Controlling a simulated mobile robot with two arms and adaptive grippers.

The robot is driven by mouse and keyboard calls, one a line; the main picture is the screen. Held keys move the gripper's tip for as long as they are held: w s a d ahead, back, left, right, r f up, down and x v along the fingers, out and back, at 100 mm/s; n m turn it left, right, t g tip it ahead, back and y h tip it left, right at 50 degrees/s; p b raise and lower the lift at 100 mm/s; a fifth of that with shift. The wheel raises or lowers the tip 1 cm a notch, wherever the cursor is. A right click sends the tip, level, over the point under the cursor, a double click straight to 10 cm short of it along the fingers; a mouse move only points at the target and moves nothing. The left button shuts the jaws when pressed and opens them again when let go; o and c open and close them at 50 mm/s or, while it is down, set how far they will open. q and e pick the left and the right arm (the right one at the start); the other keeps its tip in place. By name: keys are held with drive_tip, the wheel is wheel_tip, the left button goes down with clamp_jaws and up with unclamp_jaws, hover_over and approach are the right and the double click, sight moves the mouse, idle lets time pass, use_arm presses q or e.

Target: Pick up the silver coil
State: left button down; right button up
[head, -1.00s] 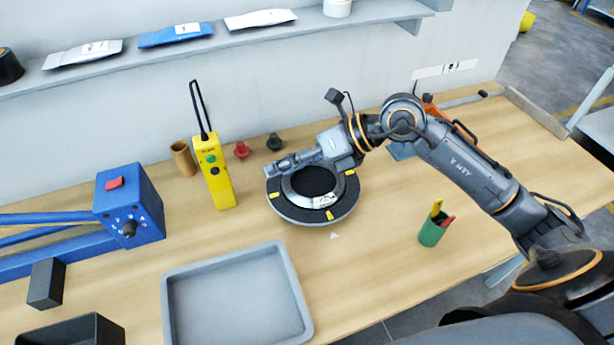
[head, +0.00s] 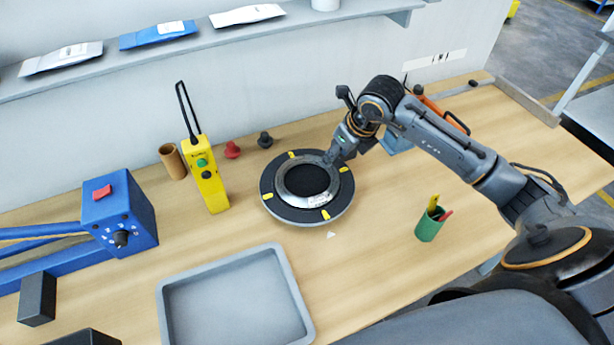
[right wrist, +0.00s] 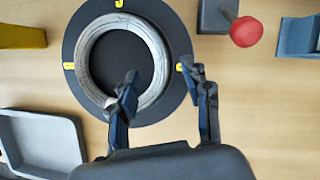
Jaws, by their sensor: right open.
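The silver coil (head: 300,200) lies flat on a round dark plate (head: 275,209) with yellow marks, on the wooden bench. In the right wrist view the coil (right wrist: 84,55) shows as a ring around a dark centre. My right gripper (head: 331,158) is at the coil's far right edge and points down. In the right wrist view its fingers (right wrist: 162,76) are open, one over the ring's inner side, the other outside it over the plate's edge. Contact cannot be told. My left gripper is not in view.
A grey tray (head: 283,270) sits in front of the plate. A yellow handheld remote (head: 209,185), a brown tube (head: 173,161) and red and black knobs stand behind left. A blue box (head: 120,215) is at left. A green cup (head: 428,226) stands at right.

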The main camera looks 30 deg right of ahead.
drive_tip(key=p+x, duration=0.2)
drive_tip(key=x, duration=0.3)
drive_tip(key=shift+w, duration=0.1)
drive_tip(key=shift+w+f, duration=0.1)
drive_tip(key=shift+f, duration=0.1)
clamp_jaws()
drive_tip(key=shift+r, duration=0.15)
